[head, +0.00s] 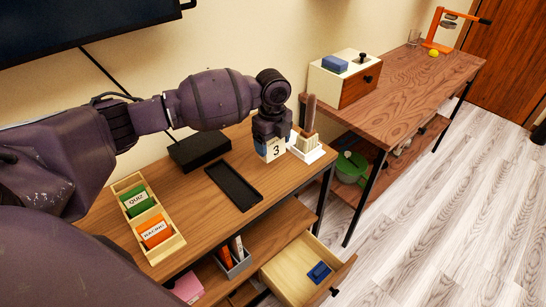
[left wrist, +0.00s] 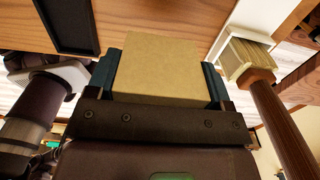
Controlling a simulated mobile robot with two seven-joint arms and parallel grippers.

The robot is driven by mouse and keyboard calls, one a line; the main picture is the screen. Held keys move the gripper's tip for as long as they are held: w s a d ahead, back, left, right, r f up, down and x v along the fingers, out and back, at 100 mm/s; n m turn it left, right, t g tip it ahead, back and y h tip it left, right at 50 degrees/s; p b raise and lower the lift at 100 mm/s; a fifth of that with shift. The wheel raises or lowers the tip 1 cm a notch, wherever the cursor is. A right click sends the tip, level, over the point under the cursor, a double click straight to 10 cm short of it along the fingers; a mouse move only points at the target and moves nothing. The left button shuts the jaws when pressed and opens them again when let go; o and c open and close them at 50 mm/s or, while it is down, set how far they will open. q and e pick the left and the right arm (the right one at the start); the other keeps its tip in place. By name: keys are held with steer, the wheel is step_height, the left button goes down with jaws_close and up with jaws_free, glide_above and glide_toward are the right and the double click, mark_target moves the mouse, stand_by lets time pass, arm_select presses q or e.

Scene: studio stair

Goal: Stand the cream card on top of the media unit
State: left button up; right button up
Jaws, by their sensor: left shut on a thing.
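The cream card (head: 272,149), marked with a black 3, is held upright in my left gripper (head: 272,132). In the left wrist view its plain tan face (left wrist: 160,68) fills the space between the two dark blue fingers (left wrist: 160,85). The card is over the right part of the media unit's wooden top (head: 205,198), close beside the brush. Whether its lower edge touches the top, I cannot tell. My right gripper shows in neither view.
A brush (head: 308,122) stands on a white base (head: 312,155) just right of the card. A black tray (head: 233,186), a black box (head: 199,150) and a wooden card holder (head: 165,243) occupy the top. Below, a drawer (head: 300,265) is open. A higher desk (head: 400,100) stands beyond.

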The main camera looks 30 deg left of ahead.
mark_target(273, 157)
arm_select(q)
step_height(273, 157, down, 6)
steer(key=shift+r+b, duration=0.25)
steer(key=shift+b, duration=0.25)
steer(key=shift+f, duration=0.15)
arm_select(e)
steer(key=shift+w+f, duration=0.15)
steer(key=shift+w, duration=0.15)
arm_select(q)
steer(key=o, duration=0.8)
steer(key=shift+o, duration=0.5)
step_height(273, 157, up, 11)
steer(key=shift+r+p, duration=0.15)
steer(key=shift+p, duration=0.8)
steer(key=shift+r, duration=0.5)
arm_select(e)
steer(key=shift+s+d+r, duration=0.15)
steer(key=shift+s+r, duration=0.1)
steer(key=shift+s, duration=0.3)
